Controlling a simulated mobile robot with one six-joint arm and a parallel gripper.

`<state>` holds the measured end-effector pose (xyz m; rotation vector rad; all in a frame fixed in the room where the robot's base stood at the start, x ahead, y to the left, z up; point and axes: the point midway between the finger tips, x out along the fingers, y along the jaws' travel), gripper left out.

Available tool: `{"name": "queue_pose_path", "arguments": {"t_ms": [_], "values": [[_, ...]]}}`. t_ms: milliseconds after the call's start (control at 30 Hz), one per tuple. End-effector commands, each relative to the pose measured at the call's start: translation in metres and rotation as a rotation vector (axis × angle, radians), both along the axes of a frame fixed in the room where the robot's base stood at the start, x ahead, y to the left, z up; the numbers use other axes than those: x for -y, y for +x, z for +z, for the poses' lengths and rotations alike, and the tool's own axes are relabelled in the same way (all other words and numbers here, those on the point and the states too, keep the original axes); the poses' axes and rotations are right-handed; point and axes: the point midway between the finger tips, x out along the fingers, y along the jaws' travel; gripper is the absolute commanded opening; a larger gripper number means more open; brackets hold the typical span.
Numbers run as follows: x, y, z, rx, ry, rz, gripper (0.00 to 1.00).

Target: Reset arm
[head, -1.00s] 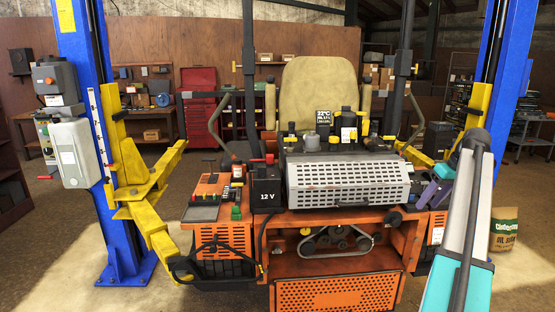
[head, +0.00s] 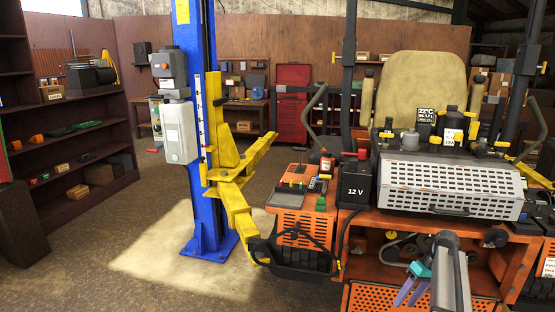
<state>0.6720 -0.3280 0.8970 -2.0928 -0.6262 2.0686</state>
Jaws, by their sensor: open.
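My arm (head: 449,275) rises into the lower right of the head view, in front of the orange mower. My gripper (head: 410,294) has purple fingers below a teal part and points down to the left. Its fingers are apart and nothing shows between them. It appears in front of the mower's open front bay and perforated orange panel (head: 375,299). I cannot tell how far it is from them.
The mower's slotted silver cover (head: 450,183) and black 12 V box (head: 355,183) are above my gripper. A blue lift post (head: 207,130) with yellow arms (head: 240,205) stands to the left. Brown shelves (head: 75,150) line the far left. Floor between shelves and post is clear.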

Motion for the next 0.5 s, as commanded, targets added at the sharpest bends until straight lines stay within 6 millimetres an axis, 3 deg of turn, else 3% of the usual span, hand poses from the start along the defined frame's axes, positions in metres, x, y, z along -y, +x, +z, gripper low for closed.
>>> {"name": "queue_pose_path", "arguments": {"t_ms": [33, 100, 500], "values": [[-0.021, -0.003, -0.022, -0.020, 0.006, 0.018, 0.47], [-0.044, -0.007, -0.046, -0.046, 0.012, 0.037, 0.47], [-0.167, -0.054, -0.169, -0.197, 0.015, 0.129, 0.47]]}}
